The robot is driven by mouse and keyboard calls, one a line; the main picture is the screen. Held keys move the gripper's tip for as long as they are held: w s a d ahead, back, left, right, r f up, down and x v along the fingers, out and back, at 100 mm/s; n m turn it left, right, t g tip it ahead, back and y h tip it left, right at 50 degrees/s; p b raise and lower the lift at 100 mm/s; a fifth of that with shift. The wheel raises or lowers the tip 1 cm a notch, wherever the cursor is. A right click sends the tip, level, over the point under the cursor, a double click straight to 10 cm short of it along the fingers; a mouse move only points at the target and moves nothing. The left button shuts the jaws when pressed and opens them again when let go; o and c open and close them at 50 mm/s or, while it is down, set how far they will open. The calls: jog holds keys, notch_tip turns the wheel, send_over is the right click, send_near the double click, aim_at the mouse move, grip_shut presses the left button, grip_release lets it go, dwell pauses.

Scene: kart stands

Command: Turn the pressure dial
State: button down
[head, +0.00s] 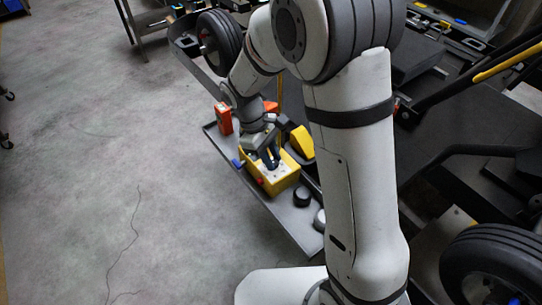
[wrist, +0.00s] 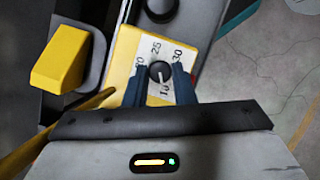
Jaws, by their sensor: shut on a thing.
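The yellow box (head: 284,182) with the pressure dial sits on a grey tray in the head view. In the wrist view its pale face shows numbers such as 25 and 30 around the black dial (wrist: 160,71). A white mark on the dial points to the lower part of the scale. My gripper (wrist: 161,82) is over the face, its two dark fingers on either side of the dial and shut on it. In the head view my gripper (head: 269,158) comes down onto the box from above and hides the dial.
The grey tray (head: 256,197) also holds an orange-red box (head: 223,119), a yellow wedge-like part (head: 302,141) and black round pieces (head: 302,196). A kart wheel (head: 219,43) stands behind. Open concrete floor lies to the left.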

jog(key=c, duration=1.2)
grip_release()
jog(key=v, duration=0.7)
jog(key=shift+a+r+b, duration=0.25)
jog(key=shift+r+b, duration=0.05)
jog(key=shift+r, duration=0.05)
jog(key=s+d+r+m+t+y, duration=0.1)
jog(key=s+d+r+m+t, duration=0.1)
jog(key=s+d+m, duration=0.3)
jog(key=s+d+r+m+t+y, duration=0.2)
jog(key=s+d+r+m, duration=0.3)
jog(key=s+d, duration=0.4)
jog(key=shift+s+d+r+m+t+y, duration=0.2)
jog(key=shift+s+d+m+t+y, duration=0.1)
jog(key=shift+d+m+t, duration=0.45)
